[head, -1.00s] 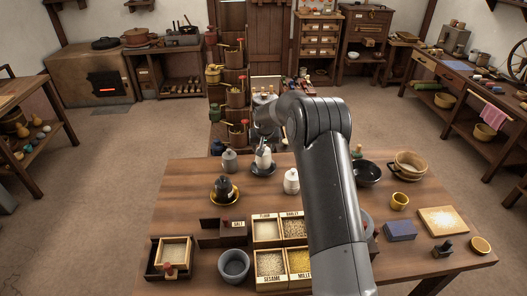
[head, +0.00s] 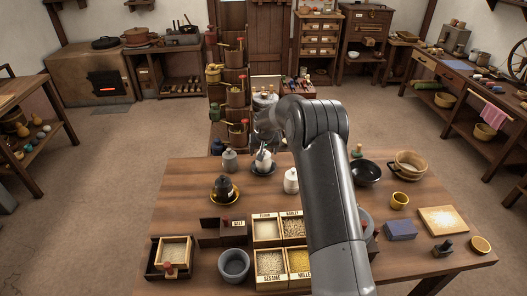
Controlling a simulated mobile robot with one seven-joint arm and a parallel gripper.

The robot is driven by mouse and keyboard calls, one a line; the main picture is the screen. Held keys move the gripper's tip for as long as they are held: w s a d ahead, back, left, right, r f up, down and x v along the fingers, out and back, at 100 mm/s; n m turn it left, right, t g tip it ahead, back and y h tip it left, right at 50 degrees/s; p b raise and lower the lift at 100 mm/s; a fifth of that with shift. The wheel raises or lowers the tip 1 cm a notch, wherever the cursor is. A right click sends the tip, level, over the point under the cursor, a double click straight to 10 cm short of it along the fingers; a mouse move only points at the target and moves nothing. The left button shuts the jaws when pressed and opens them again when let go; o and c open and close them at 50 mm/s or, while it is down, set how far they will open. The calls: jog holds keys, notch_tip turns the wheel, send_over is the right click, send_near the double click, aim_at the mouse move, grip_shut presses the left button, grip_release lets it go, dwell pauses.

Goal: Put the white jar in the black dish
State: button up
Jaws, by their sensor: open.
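A white jar (head: 262,166) stands upright in a small black dish (head: 272,171) near the far edge of the table. My gripper (head: 263,150) is open just above this jar, with its fingertips close to the jar's top. The arm comes in from the right, and the fingers are small and partly dark, so I cannot tell whether they touch the lid. A second white jar (head: 290,182) stands on bare wood to the right, partly beside my arm.
A grey jar (head: 230,160) stands left of the dish. A black jar (head: 223,186) sits on a yellow dish. A black bowl (head: 366,173) is right of my arm. Grain boxes (head: 267,231) fill the front middle, and my arm hides part of the table.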

jog(key=s+d+f+v, duration=0.1)
jog(key=s+v, duration=0.2)
jog(key=v, duration=1)
jog(key=s+d+f+v, duration=0.1)
jog(key=s+v, duration=0.1)
jog(key=v, duration=1.2)
jog(key=s+d+r+t, duration=0.15)
jog(key=s+r, duration=0.25)
jog(key=s, duration=0.9)
jog(key=s+d+r+g, duration=0.1)
jog(key=s+d+r, duration=0.2)
jog(key=s, duration=0.9)
jog(key=s+f, duration=0.3)
jog(key=s, duration=0.9)
jog(key=shift+s+d+t, duration=0.2)
jog(key=shift+d+t, duration=0.05)
jog(key=shift+t, duration=0.1)
